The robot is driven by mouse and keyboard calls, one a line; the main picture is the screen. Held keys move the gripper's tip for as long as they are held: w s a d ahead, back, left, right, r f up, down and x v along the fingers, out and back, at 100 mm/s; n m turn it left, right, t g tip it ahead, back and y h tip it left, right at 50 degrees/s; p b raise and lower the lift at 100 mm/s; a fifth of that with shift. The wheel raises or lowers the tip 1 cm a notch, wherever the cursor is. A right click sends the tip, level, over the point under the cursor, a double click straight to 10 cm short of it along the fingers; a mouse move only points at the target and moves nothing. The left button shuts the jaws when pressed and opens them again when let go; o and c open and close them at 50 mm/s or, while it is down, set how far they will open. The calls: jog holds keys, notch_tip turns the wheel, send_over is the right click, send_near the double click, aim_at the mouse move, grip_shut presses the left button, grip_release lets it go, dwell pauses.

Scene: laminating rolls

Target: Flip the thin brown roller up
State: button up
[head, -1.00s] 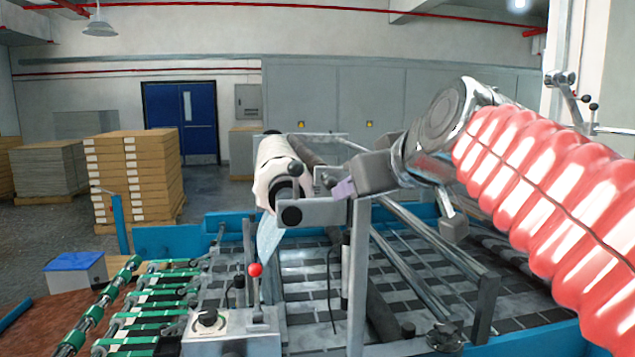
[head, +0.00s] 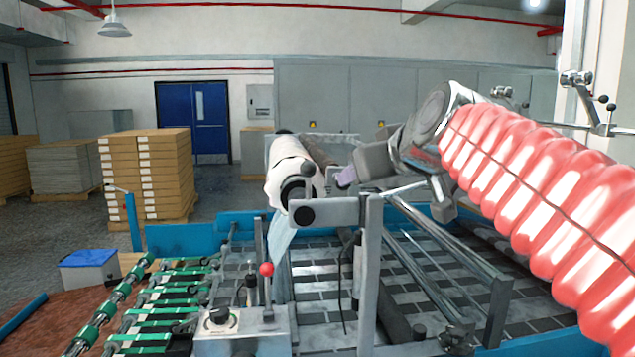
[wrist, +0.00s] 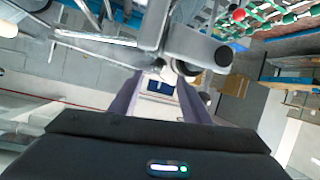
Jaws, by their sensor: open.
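A dark, brownish thin roller (head: 320,151) lies behind and to the right of the white film roll (head: 288,168) in the head view; its near end is hidden by the machine bracket and my gripper. My gripper (head: 347,177) hangs just right of the white roll's near end, above the grey bracket. Its purple fingers are open and nothing shows between them.
A grey bracket (head: 330,211) and upright post (head: 369,275) stand close below my gripper. A red-knobbed lever (head: 267,269) rises from the control box (head: 240,330). Metal bars (head: 440,255) run to the right of the post. Stacked boards (head: 150,175) stand farther back.

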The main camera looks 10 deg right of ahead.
jog(key=x, duration=0.9)
jog(key=shift+c, duration=0.5)
grip_shut()
